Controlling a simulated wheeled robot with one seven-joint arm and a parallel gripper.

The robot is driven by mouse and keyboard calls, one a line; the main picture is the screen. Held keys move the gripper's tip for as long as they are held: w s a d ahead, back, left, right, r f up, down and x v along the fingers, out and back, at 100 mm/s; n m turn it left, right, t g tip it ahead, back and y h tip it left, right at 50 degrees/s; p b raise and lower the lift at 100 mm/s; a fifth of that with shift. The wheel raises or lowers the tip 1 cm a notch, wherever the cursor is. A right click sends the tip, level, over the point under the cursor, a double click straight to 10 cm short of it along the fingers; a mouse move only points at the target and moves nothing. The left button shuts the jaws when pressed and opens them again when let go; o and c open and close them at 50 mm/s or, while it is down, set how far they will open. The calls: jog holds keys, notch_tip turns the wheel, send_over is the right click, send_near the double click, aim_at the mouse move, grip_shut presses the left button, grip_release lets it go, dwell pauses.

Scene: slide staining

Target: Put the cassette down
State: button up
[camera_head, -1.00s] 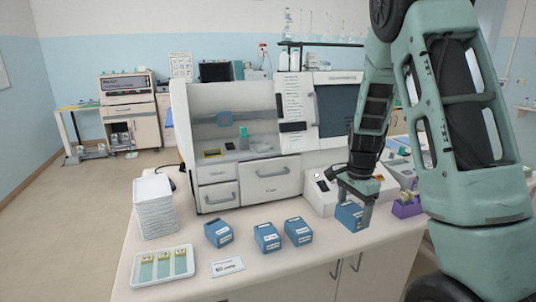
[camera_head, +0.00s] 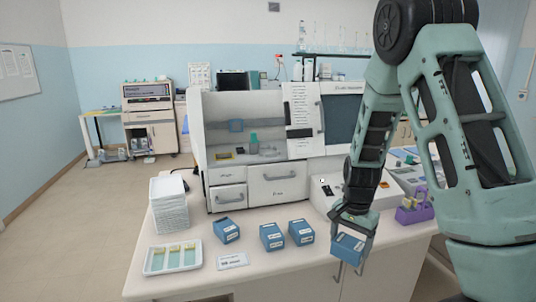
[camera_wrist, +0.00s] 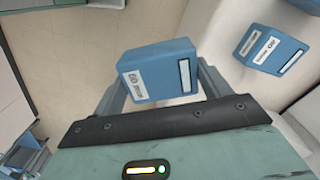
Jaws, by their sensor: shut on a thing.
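A blue cassette (camera_head: 348,249) with white labels is between the fingers of my gripper (camera_head: 350,254), at the bench's front edge in the head view. In the wrist view the held cassette (camera_wrist: 158,72) sits between both fingers, with floor behind it. Three similar blue cassettes stand on the white bench: one at left (camera_head: 226,231), one in the middle (camera_head: 272,237) and one at right (camera_head: 301,232). One bench cassette (camera_wrist: 271,48) also shows at the upper right of the wrist view, apart from my gripper.
A slide tray (camera_head: 150,268), a stack of white trays (camera_head: 169,222) and a label card (camera_head: 232,261) lie on the left of the bench. The staining machine (camera_head: 268,190) stands behind. A purple rack (camera_head: 415,212) is at right. Bare bench (camera_head: 265,272) lies before the cassettes.

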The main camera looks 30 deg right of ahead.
jog(key=w+a+f+n, duration=0.2)
jog(key=a+f+n, duration=1)
jog(key=a+n, duration=0.2)
jog(key=shift+w+a, duration=0.4)
jog(key=shift+a, duration=0.75)
jog(key=shift+w, duration=0.15)
